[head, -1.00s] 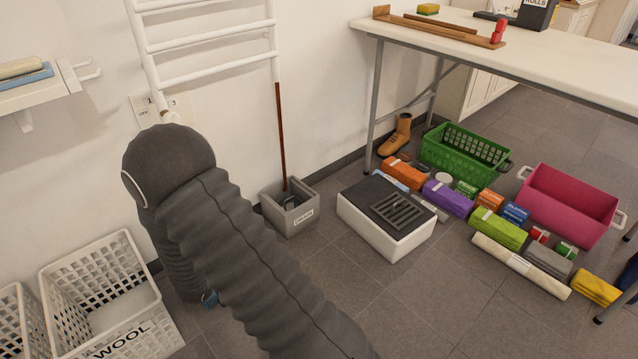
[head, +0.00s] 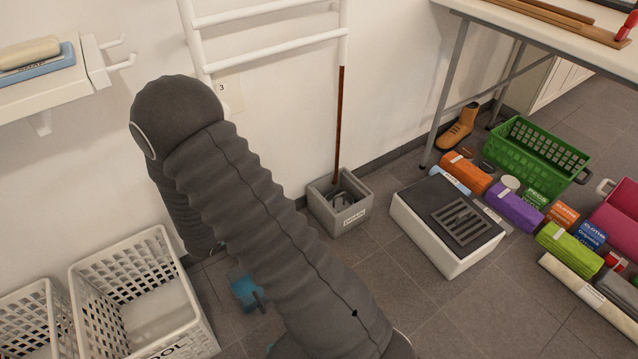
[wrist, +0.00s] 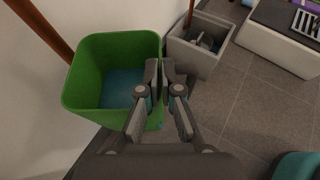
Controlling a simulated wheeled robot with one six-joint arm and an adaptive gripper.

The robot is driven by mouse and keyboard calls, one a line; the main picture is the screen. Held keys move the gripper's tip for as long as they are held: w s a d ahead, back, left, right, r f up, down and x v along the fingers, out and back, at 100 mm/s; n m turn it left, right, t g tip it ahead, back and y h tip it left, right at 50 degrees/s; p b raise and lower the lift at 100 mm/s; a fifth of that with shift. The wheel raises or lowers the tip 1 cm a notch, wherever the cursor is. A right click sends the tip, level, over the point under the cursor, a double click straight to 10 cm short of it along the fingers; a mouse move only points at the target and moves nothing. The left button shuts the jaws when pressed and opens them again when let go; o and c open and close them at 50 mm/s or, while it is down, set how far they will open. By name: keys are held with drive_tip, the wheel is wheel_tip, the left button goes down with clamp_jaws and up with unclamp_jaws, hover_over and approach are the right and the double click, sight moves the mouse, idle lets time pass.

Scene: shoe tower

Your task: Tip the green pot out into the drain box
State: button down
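The green pot (wrist: 112,112) is a square-mouthed bucket with blue liquid inside, seen from above in the wrist view. It looks upright. My gripper (wrist: 160,68) has its two fingers on either side of the pot's right wall, closed on its rim. The drain box (wrist: 179,56) is a grey open box just right of the pot in the wrist view. In the head view the drain box (head: 351,217), labelled DRAIN, stands on the floor by the wall. A dark object sits inside it. The pot and gripper are not clearly visible in the head view, where my arm covers the middle.
A brown pole (head: 338,125) rises at the drain box. A white box with a dark grated lid (head: 420,226) stands to its right. White baskets (head: 200,318) stand at left. A white rail rack (head: 275,63) is on the wall. Floor in front of the drain box is clear.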

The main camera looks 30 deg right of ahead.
drive_tip(key=s+d+f+m+g+h+b, duration=0.1)
drive_tip(key=d+f+m+g+b, duration=0.15)
drive_tip(key=d, duration=1.35)
drive_tip(key=s+d+f+m+g+h+b, duration=0.1)
drive_tip(key=d+f+m+g+b, duration=0.15)
drive_tip(key=d, duration=1.35)
drive_tip(key=s+d+b, duration=0.1)
drive_tip(key=s+d, duration=0.2)
drive_tip(key=d, duration=0.3)
drive_tip(key=s+d+f+m+g+b, duration=0.1)
drive_tip(key=s+d, duration=0.3)
drive_tip(key=d, duration=0.2)
drive_tip(key=shift+h, duration=0.4)
